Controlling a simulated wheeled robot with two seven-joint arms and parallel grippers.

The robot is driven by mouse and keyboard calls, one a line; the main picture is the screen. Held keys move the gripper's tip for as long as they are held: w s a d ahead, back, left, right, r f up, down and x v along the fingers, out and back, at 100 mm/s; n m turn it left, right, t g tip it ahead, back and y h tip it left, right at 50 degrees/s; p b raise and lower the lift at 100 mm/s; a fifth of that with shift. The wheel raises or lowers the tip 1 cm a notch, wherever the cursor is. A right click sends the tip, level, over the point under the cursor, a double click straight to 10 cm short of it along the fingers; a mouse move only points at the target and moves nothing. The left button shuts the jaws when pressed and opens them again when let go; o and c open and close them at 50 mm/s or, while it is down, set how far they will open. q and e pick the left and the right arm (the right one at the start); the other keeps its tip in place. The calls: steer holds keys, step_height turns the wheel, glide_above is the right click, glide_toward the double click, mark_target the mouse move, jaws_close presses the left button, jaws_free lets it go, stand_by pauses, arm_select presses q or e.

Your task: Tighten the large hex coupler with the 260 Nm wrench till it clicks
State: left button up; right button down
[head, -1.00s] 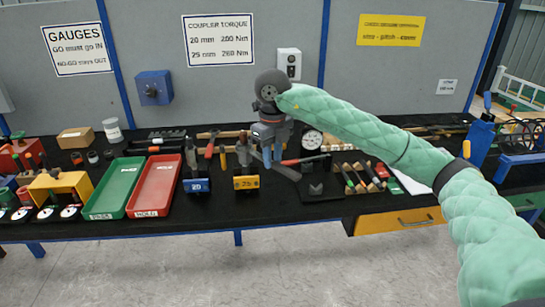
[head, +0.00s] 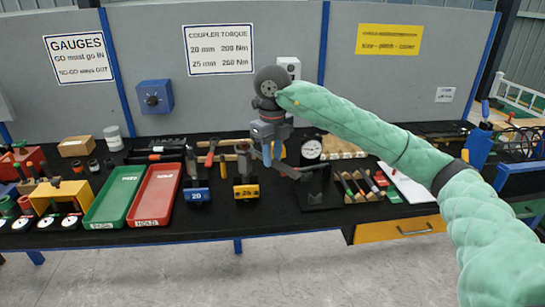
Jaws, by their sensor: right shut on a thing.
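My right gripper (head: 272,146) hangs at the end of the green-sleeved arm, above the middle of the bench. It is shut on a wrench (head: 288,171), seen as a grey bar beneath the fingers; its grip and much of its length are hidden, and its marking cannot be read. The yellow block marked 25 (head: 246,192) stands left of the gripper with an upright bar and coupler (head: 243,160) in it. The blue block marked 20 (head: 198,196) with another upright piece is further left. Whether the wrench touches the coupler I cannot tell. My left gripper is not in view.
A green tray (head: 112,207) and a red tray (head: 154,196) lie on the left. A dial gauge (head: 311,150) on a dark stand is just right of the gripper. A coupler torque sign (head: 219,50) hangs behind. Several hand tools lie along the back.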

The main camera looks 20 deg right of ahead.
steer(key=shift+r+p, duration=0.55)
steer(key=shift+r, duration=1.05)
steer(key=shift+r+p, duration=0.7)
steer(key=shift+r, duration=0.45)
steer(key=shift+f, duration=0.1)
